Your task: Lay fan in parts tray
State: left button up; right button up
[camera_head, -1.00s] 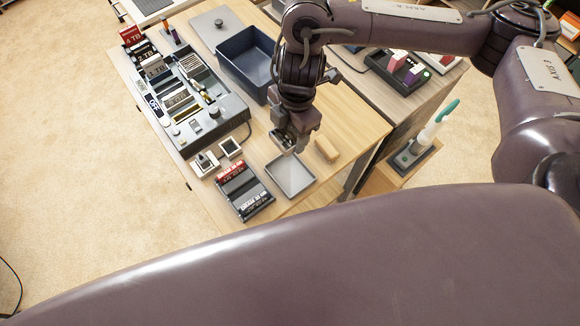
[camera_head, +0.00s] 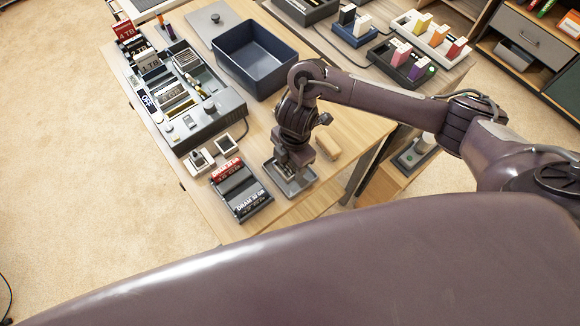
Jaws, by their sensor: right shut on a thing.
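My right gripper (camera_head: 289,168) points down into the shallow grey parts tray (camera_head: 301,187), low over its floor. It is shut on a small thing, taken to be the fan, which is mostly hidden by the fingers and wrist. I cannot tell whether the held thing touches the tray floor. The tray lies flat near the front of the wooden table. My left gripper is not in view.
A DRAM rack (camera_head: 240,190) stands close left of the tray, and a tan block (camera_head: 327,145) lies close right. Behind are two small square holders (camera_head: 226,145), a grey drive unit (camera_head: 205,122) and a deep blue bin (camera_head: 262,82).

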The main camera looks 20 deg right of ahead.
jog(key=shift+f, duration=1.25)
jog(key=shift+f, duration=0.15)
jog(key=o, duration=1.1)
jog(key=r+p, duration=0.1)
jog(key=r, duration=0.3)
jog(key=r+p, duration=0.1)
jog(key=r, duration=0.3)
jog(key=d+r+p, duration=0.1)
jog(key=r+p, duration=0.1)
jog(key=r, duration=0.2)
jog(key=shift+w+r, duration=0.2)
jog(key=shift+s+f, duration=0.1)
